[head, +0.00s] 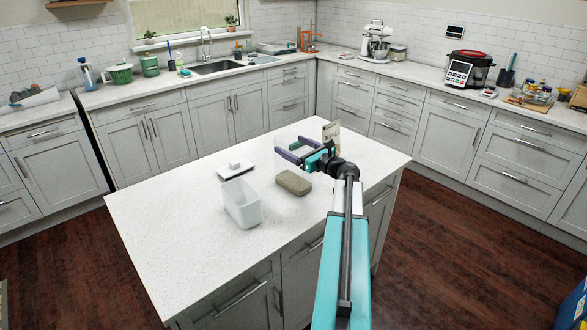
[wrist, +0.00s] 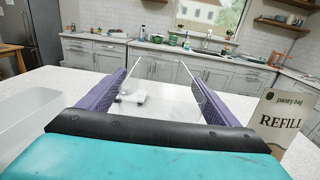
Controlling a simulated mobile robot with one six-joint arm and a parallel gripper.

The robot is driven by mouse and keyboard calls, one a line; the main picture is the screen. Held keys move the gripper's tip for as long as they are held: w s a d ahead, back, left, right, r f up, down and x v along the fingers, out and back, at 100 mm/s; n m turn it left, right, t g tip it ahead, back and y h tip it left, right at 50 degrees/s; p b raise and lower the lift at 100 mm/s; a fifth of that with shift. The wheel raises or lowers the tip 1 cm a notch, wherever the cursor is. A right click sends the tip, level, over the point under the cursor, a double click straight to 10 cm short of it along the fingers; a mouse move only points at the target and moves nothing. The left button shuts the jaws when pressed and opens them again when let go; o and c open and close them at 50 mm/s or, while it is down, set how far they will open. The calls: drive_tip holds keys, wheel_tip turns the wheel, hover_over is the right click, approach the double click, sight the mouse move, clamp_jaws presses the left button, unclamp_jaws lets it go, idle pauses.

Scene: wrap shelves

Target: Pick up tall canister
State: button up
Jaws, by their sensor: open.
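My gripper (head: 288,144) is open above the far part of the white island top. Its two purple fingers also show apart in the wrist view (wrist: 157,75). A faint see-through shape with pale edges seems to stand between and below the fingers, perhaps the tall canister, but I cannot make it out surely. I see no grip on anything. An open white box (head: 241,203) stands on the island, nearer the robot, and shows at the left in the wrist view (wrist: 28,108). A white lid with a knob (head: 235,170) lies beside it.
A tan block (head: 294,182) lies on the island beside the white box. A pantry bag marked refill (head: 331,134) stands just beyond my gripper, and at the right in the wrist view (wrist: 286,122). The island's near left part is clear. Counters (head: 160,93) line the walls.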

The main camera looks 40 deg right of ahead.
drive_tip(key=shift+c, duration=0.4)
drive_tip(key=c, duration=1.9)
drive_tip(key=shift+r, duration=0.25)
drive_tip(key=shift+r+b, duration=0.75)
drive_tip(key=shift+r, duration=0.8)
drive_tip(key=s+a+r+b, duration=0.1)
drive_tip(key=s+b, duration=0.2)
drive_tip(key=s, duration=1.3)
drive_tip(key=shift+a+r+b, duration=0.25)
drive_tip(key=shift+a+b, duration=0.05)
drive_tip(key=shift+b, duration=0.1)
drive_tip(key=shift+r, duration=0.1)
